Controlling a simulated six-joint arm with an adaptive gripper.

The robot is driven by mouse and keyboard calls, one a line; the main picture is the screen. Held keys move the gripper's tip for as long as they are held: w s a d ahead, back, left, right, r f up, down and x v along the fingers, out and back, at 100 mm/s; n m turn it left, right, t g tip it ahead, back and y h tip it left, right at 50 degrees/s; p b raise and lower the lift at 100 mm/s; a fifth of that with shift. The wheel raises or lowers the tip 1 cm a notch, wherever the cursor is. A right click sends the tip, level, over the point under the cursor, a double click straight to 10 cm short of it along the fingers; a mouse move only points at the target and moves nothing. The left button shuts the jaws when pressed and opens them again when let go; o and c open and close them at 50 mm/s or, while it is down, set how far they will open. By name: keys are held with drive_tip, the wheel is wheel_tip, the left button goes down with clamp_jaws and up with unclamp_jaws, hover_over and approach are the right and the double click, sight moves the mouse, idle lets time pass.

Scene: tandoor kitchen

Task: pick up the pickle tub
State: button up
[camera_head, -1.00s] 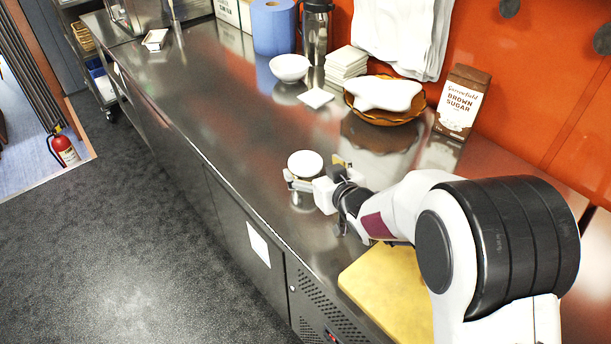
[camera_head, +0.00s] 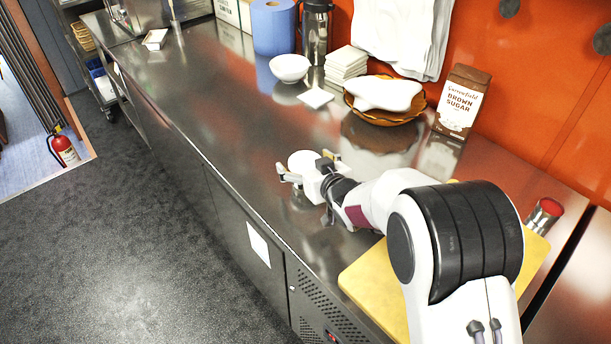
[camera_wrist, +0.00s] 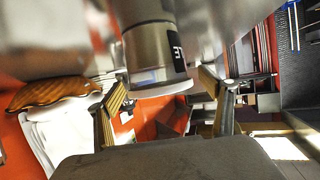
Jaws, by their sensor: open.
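A round metal-looking tub with a white lid, which I take for the pickle tub (camera_head: 303,160), stands on the steel counter. In the wrist view the tub (camera_wrist: 152,55) appears upside down, with a dark label of partly visible light letters. My gripper (camera_head: 311,169) is open beside the tub, its fingers reaching toward the tub's two sides. In the wrist view the tub shows between the two fingers of my gripper (camera_wrist: 160,98), with a gap visible on each side. My gripper hides part of the tub's body in the head view.
A cutting board (camera_head: 372,292) lies near my arm, with a red-topped container (camera_head: 544,214) by its far right end. Behind are an orange dish (camera_head: 378,118) holding a white item, a brown sugar box (camera_head: 461,101), a white bowl (camera_head: 290,68) and a blue roll (camera_head: 273,27).

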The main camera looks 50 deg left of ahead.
idle(0.4)
drive_tip(key=c, duration=1.4)
drive_tip(key=shift+c, duration=0.2)
drive_tip(key=shift+r, duration=0.2)
drive_tip(key=shift+r, duration=4.9)
